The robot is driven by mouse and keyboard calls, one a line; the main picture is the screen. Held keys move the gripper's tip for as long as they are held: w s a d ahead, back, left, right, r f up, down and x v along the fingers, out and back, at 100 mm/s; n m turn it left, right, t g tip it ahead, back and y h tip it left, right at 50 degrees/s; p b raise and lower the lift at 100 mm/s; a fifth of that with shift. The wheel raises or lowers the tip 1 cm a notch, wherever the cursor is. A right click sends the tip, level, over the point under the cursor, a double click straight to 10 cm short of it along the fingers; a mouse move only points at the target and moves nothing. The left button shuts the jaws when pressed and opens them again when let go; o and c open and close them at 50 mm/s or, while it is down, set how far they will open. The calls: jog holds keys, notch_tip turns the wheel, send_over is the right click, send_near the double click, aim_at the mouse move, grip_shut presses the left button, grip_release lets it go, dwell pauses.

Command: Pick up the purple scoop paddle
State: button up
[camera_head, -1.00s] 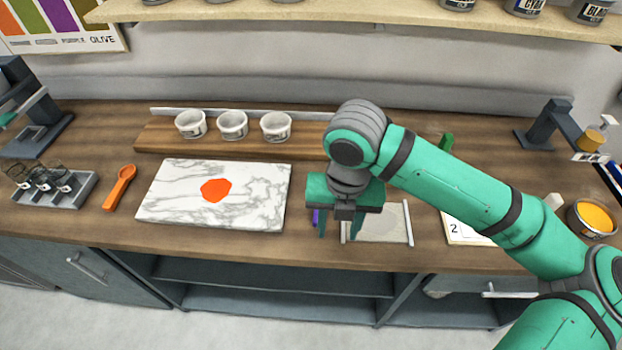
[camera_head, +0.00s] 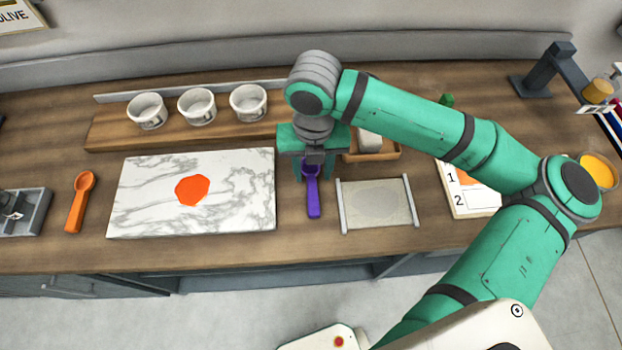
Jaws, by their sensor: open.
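The purple scoop paddle (camera_head: 313,198) lies on the wooden counter between the marble slab and a flat pale panel. Its handle points toward the counter's front edge, and its bowl end is at the back, partly covered by my gripper. My gripper (camera_head: 313,176) points down over the bowl end, with its two fingers apart, one on each side of the scoop. It is open, and nothing is held. How high the fingertips are above the counter is hard to tell.
The marble slab (camera_head: 130,205) with an orange patch is to the left. Left of it lie an orange scoop (camera_head: 77,205) and a grey tray (camera_head: 38,222). A flat panel with side rails (camera_head: 377,226) is close on the right. White cups (camera_head: 197,106) stand behind on a wooden board.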

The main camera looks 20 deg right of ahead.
aim_at(312, 183)
jog(key=shift+w+f, duration=0.2)
jog(key=shift+f, duration=2.7)
jog(key=shift+c, duration=0.3)
jog(key=shift+w, duration=0.1)
grip_shut()
